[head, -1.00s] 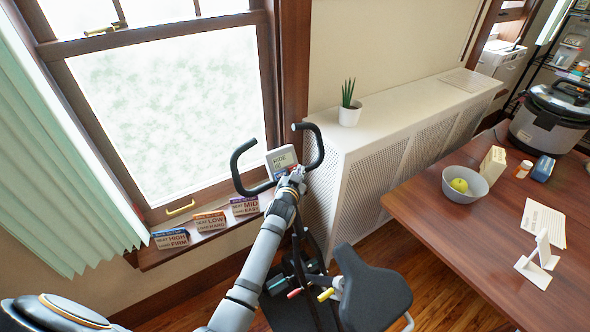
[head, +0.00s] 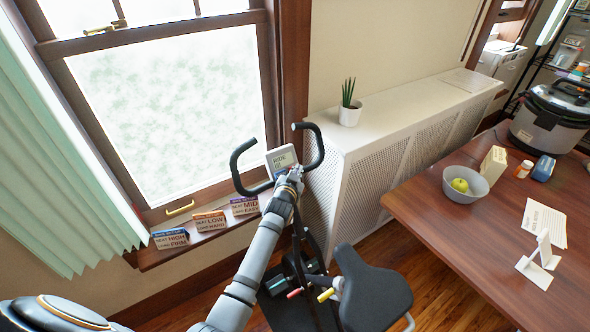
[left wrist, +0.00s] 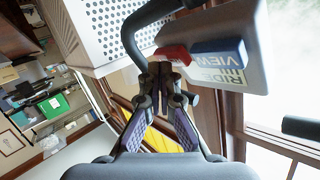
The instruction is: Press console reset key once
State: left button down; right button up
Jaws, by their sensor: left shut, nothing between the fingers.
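The exercise bike's console (head: 281,158) is a pale grey box with a display, between the black handlebars by the window. In the left wrist view the console (left wrist: 258,40) carries a red key (left wrist: 174,54) and a blue key (left wrist: 218,53) beside a label reading RIDE and VIEW. My left gripper (left wrist: 163,80) is shut and empty, its fingertips just below the red key; I cannot tell whether they touch it. In the head view my left gripper (head: 291,176) covers the console's lower edge. The word on the red key is not readable. My right gripper is out of view.
The black handlebar (head: 238,168) curves close around the gripper. Below is the bike's saddle (head: 372,288). Several seat cards (head: 209,222) stand on the sill. A white radiator cover (head: 345,170) is right of the console, and a wooden table (head: 450,225) further right.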

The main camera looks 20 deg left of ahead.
pick_arm(q)
jog(key=shift+w+a+f, duration=0.1)
jog(key=shift+a+f, duration=0.05)
jog(key=shift+a, duration=0.05)
dwell(0.3)
dwell(0.3)
jog(key=shift+s+d+r+p, duration=0.45)
jog(key=shift+d, duration=0.15)
jog(key=s+d+r+p, duration=0.2)
jog(key=d+p, duration=0.1)
jog(key=shift+s+d+r, duration=0.2)
jog(key=shift+s+d, duration=0.1)
jog(key=shift+s, duration=0.1)
jog(key=shift+f, duration=0.1)
dwell(0.4)
